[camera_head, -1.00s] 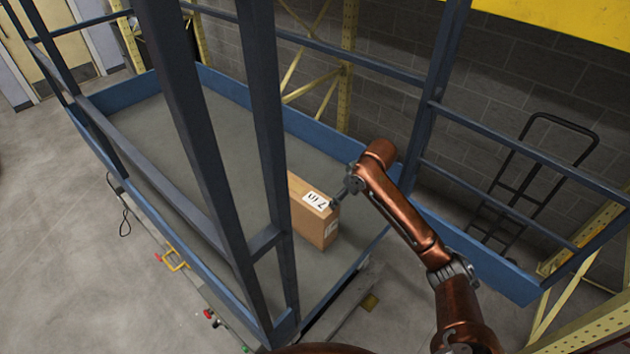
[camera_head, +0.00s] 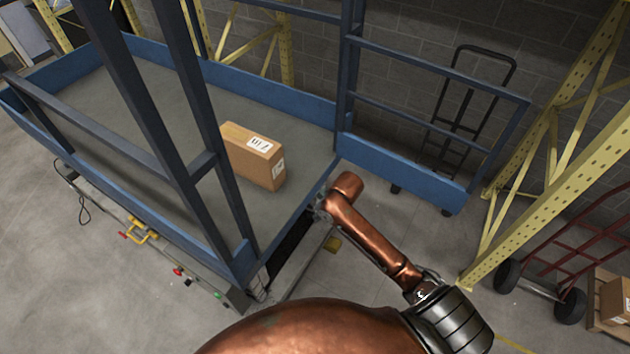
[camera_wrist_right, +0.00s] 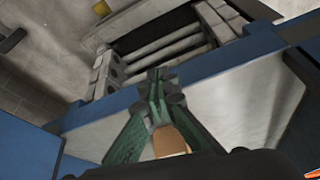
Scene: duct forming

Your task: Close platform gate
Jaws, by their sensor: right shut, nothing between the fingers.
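The platform gate (camera_head: 405,172) is a dark blue railed panel with a lighter blue kick board. It stands swung open, out to the right from the far corner of the platform (camera_head: 90,85), and the platform's near right end is open. My right gripper (camera_head: 318,212) is small in the head view, at the open end, left of and apart from the gate. In the wrist view the right gripper (camera_wrist_right: 158,76) has its green fingertips together over the blue platform edge (camera_wrist_right: 215,68), with nothing between them. My left gripper is not in view.
A cardboard box (camera_head: 255,157) stands on the platform near the open end. Blue uprights and rails line the near side. A black hand truck (camera_head: 460,110) stands behind the gate. A yellow rack post (camera_head: 555,130) and a red hand truck (camera_head: 560,250) are to the right.

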